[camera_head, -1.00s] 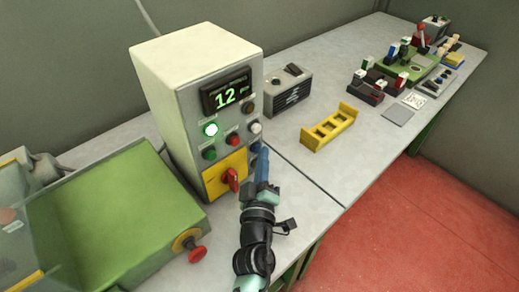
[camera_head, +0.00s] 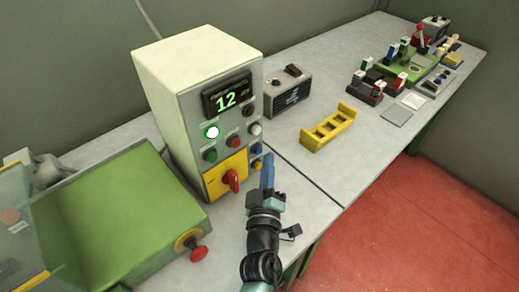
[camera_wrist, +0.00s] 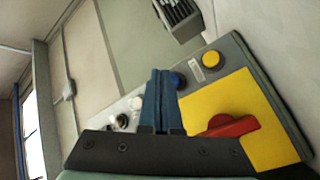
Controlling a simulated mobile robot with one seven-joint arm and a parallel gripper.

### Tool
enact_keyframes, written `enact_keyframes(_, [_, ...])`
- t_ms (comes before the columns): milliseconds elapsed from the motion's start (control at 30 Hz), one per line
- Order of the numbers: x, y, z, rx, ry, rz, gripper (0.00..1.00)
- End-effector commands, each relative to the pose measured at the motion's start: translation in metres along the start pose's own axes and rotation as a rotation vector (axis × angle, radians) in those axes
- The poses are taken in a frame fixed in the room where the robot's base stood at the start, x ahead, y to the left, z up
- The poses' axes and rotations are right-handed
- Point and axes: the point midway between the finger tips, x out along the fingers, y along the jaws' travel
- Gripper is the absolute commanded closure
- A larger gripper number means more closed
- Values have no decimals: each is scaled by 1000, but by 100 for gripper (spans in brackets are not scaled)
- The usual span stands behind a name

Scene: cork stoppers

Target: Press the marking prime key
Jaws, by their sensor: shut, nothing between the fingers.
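The control box (camera_head: 190,85) stands on the bench with its button panel facing right-front. Its display (camera_head: 227,97) reads 12. The panel has a lit white-green button (camera_head: 212,132), a dark one (camera_head: 249,109), a green one (camera_head: 210,156), a red one (camera_head: 232,141), a white one (camera_head: 254,128), a blue one (camera_head: 257,149) and a yellow one (camera_head: 257,163). Their labels are too small to read, so I cannot tell which is the marking prime key. My gripper (camera_head: 267,158) is shut and empty, right of the blue and yellow buttons. In the wrist view its fingertips (camera_wrist: 160,73) appear beside the blue button (camera_wrist: 178,80).
A red rotary switch (camera_head: 232,180) on a yellow plate sits low on the panel. A green machine (camera_head: 110,205) with a red knob (camera_head: 197,253) stands at left.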

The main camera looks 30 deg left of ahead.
Motion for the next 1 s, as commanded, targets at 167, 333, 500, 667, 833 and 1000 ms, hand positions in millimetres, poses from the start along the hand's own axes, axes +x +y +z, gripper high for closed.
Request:
enact_keyframes(167, [-11,11,7,0,-5,0,100])
enact_keyframes(333, [-23,20,16,0,-5,0,100])
enact_keyframes(500, [-32,25,23,0,-3,0,100])
enact_keyframes(667, [-34,25,25,0,-2,0,100])
enact_keyframes(833, [-34,25,25,0,-2,0,100])
enact_keyframes(1000, [-34,25,25,0,-2,0,100])
